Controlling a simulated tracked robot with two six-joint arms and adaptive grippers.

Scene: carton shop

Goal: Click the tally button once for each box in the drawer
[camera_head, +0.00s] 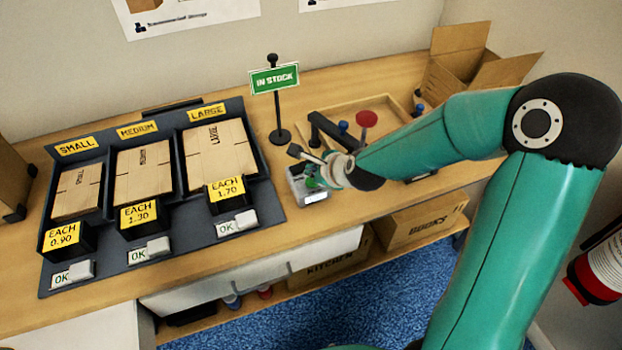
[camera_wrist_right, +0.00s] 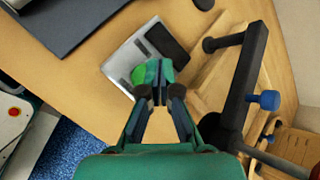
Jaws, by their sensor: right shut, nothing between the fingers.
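The tally counter is a small grey device (camera_head: 309,194) on the table, right of the dark price tray. In the right wrist view it shows as a grey plate (camera_wrist_right: 121,65) with a dark display (camera_wrist_right: 168,45) and a round green button (camera_wrist_right: 138,75). My right gripper (camera_head: 312,168) is over it; its shut, empty fingertips (camera_wrist_right: 158,80) overlap the button's edge in the right wrist view. I cannot tell whether they touch it. A white drawer front (camera_head: 235,277) sits under the table edge; it looks closed and no inside shows. My left gripper is out of view.
The dark tray (camera_head: 175,222) holds flat cartons marked small, medium and large. An "In stock" sign (camera_head: 274,78) stands behind the counter. A wooden tray with a dark bar and a red-topped tool (camera_head: 366,118) lies close right. An open carton (camera_head: 460,52) stands back right.

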